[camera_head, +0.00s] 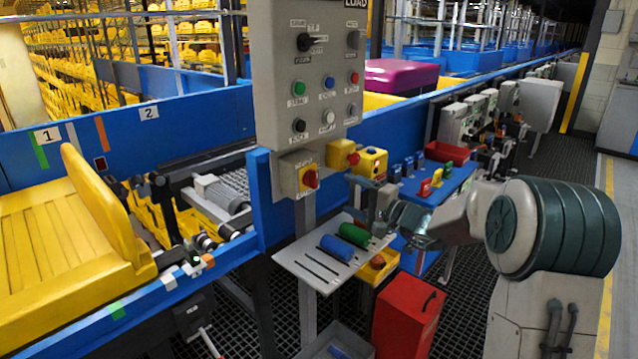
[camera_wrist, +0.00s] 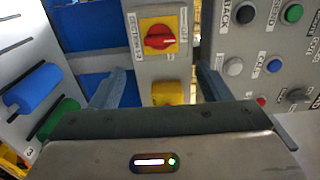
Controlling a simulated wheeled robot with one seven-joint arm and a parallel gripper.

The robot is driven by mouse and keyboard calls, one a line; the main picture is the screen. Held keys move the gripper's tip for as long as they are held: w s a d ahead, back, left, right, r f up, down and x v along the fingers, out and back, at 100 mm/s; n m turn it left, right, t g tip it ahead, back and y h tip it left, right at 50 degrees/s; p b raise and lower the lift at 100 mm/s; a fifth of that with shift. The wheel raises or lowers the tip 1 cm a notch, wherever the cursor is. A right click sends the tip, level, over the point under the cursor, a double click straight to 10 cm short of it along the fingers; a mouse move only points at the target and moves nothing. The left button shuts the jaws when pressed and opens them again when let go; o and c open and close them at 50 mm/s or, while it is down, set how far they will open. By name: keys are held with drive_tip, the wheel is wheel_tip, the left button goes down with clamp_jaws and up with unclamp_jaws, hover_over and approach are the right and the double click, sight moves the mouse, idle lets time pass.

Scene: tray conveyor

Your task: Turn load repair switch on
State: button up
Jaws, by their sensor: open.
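A red rotary switch (camera_head: 309,179) on a yellow plate sits on a small grey box below the main control panel (camera_head: 268,80). In the wrist view this red switch (camera_wrist: 159,37) is ahead of my gripper (camera_wrist: 161,82), between the finger directions; its side label is too small to read. The main panel has a dark rotary knob (camera_head: 305,41) and another dark switch (camera_head: 353,40) under a "LOAD" heading. I cannot read which one is labelled load repair. My gripper (camera_head: 362,197) is open and empty, apart from the switch, at the right of the small box.
A yellow box with a red button (camera_head: 351,158) is close to my gripper. A grey shelf (camera_head: 300,265) below holds a blue cylinder (camera_head: 337,247) and a green cylinder (camera_head: 354,234). A red cabinet (camera_head: 407,315) stands on the floor. A yellow tray (camera_head: 50,250) rests on the left conveyor.

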sight(317, 181)
drive_tip(key=p+x, duration=0.1)
drive_tip(key=x, duration=1)
drive_tip(key=shift+w+a+p, duration=0.2)
drive_tip(key=shift+a+p, duration=0.05)
drive_tip(key=shift+p, duration=0.05)
drive_tip(key=shift+c, duration=0.3)
drive_tip(key=c, duration=0.9)
